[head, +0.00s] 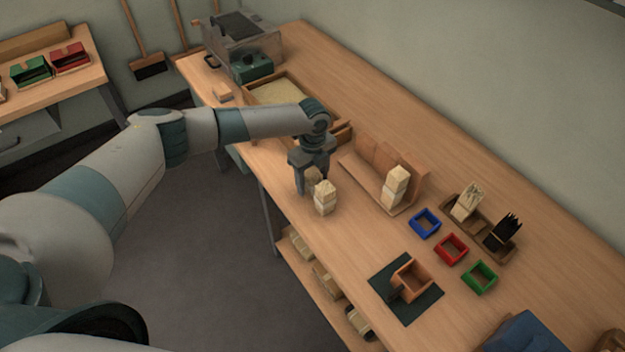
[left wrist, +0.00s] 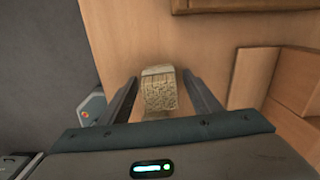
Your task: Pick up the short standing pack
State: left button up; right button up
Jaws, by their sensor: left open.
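A short pale pack (head: 325,198) of bristles stands upright near the table's front edge in the head view. My left gripper (head: 311,184) points down right beside it and partly overlaps it in the picture. In the left wrist view the pack (left wrist: 160,92) shows its bristly end between my two open fingers (left wrist: 162,100). A gap shows on each side of it, so the fingers look apart from it. A taller pale pack (head: 396,184) stands on a wooden angled stand (head: 372,158) to the right. My right gripper is not in view.
Blue (head: 425,223), red (head: 451,249) and green (head: 479,276) frames lie to the right. A dark mat (head: 425,308) bears a wooden box (head: 411,281). A wooden holder (head: 462,221) carries bristle tufts. A wooden tray (head: 282,92) lies behind my left arm. Bare table lies in front of the stand.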

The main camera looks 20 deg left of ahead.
aim_at(312, 173)
pick_arm(q)
jog(key=shift+c, duration=0.6)
jog(key=c, duration=1)
jog(key=shift+c, duration=0.2)
jog(key=shift+r, duration=0.1)
notch_tip(312, 173, up, 10)
jog(key=b, duration=0.3)
